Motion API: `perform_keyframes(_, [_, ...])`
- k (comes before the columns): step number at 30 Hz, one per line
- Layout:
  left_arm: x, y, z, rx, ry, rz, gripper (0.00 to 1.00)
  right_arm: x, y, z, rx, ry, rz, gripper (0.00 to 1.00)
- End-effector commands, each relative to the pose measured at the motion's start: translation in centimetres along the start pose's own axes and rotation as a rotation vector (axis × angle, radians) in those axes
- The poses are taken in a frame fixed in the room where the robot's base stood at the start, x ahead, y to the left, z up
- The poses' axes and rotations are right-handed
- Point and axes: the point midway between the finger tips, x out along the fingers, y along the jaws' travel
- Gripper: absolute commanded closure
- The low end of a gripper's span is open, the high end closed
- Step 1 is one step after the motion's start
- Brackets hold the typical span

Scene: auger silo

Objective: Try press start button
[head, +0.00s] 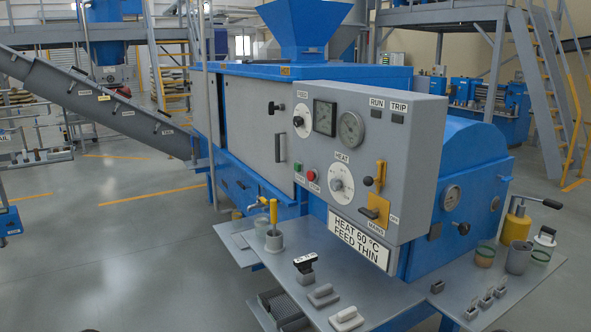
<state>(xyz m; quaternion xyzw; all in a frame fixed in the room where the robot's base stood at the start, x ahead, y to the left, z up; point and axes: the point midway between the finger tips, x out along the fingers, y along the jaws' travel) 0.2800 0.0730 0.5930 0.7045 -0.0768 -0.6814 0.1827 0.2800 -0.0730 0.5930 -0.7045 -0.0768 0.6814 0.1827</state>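A grey control panel (371,150) faces me on the front of a blue and grey machine. A small green button (299,168) sits at its lower left, beside a red button (311,175); their labels are too small to read surely. Above them is the white FEED dial (302,121), and to their right the white HEAT dial (341,184). A yellow MAINS plate with a lever (374,212) is at the lower right of the panel. Nothing covers the green button. Neither of my grippers shows in the head view.
A grey shelf (390,297) juts out below the panel, holding a yellow-handled tool in a cup (274,228), small grey blocks and several containers. A sign (359,240) reads HEAT 60 °C FEED THIN. Open floor (110,250) lies to the left.

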Motion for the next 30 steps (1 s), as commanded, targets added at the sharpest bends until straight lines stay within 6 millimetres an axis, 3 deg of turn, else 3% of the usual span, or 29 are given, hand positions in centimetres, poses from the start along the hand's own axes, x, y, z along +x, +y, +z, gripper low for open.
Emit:
perform_keyframes(6, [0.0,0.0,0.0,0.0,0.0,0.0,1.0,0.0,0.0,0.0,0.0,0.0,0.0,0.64])
perform_keyframes(30, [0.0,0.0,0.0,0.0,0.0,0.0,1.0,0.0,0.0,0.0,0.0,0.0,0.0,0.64])
